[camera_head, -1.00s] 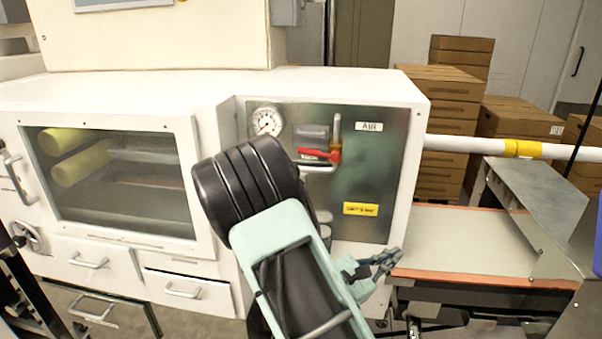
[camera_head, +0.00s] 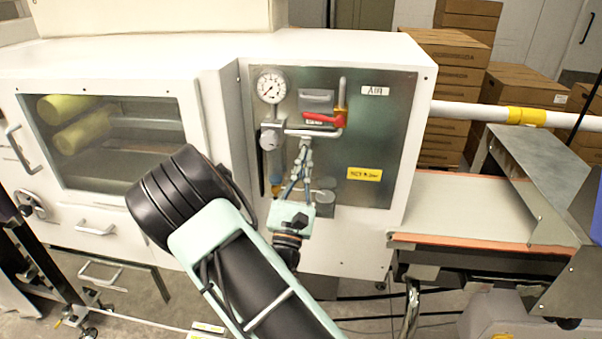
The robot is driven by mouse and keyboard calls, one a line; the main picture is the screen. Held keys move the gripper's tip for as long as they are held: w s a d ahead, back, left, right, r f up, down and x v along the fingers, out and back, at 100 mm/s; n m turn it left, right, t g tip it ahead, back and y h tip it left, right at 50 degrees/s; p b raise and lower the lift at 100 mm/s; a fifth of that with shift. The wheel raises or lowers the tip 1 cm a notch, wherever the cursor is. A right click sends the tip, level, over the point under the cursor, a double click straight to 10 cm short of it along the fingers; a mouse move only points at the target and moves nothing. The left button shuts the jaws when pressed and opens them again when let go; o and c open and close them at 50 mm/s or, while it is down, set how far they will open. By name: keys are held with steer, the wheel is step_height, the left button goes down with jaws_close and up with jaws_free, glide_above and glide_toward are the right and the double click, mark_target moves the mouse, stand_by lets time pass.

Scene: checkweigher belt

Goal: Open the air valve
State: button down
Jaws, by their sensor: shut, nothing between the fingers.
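The air valve's red handle (camera_head: 322,118) lies roughly level on the pipework of the grey panel (camera_head: 352,210), below and left of the "AIR" label (camera_head: 375,91). The handle crosses to the pipe at its right, where a yellow-orange fitting shows. My gripper (camera_head: 304,150) is in front of the panel, pointing up, with its fingertips a little below the handle in the picture. The fingers come together at the tips and are empty. I cannot tell how far the tips are from the panel. My gripper covers part of the lower pipework.
A round gauge (camera_head: 271,86) and a filter unit (camera_head: 270,137) sit left of the handle. A yellow label (camera_head: 364,174) is at lower right. A conveyor belt (camera_head: 465,205) and a pipe (camera_head: 480,112) extend right of the white cabinet (camera_head: 150,55).

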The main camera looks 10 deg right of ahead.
steer(key=w+r, duration=0.1)
steer(key=d+r+p, duration=0.1)
steer(key=r, duration=0.1)
steer(key=w+r, duration=0.1)
steer(key=r, duration=0.1)
steer(key=shift+w+d+r+p, duration=0.15)
steer(key=shift+w+d+p, duration=0.15)
steer(key=shift+w, duration=0.05)
steer(key=shift+a+r+m+g+h, duration=0.1)
steer(key=shift+r+m+g+h, duration=0.2)
steer(key=shift+m+h, duration=0.4)
steer(key=shift+a+r+m+g+h, duration=0.1)
steer(key=shift+r+m+g+h, duration=0.25)
steer(key=shift+m, duration=0.55)
step_height(320, 180, up, 8)
steer(key=f+m+g+h+b, duration=0.15)
steer(key=m+g+b, duration=0.7)
steer(key=m, duration=1.05)
glide_above(322, 118)
steer(key=s+p, duration=0.2)
steer(key=shift+d+r+g+h, duration=0.15)
steer(key=shift+r+g+h, duration=0.3)
steer(key=shift+g, duration=0.45)
steer(key=shift+r, duration=0.1)
steer(key=shift+w, duration=0.1)
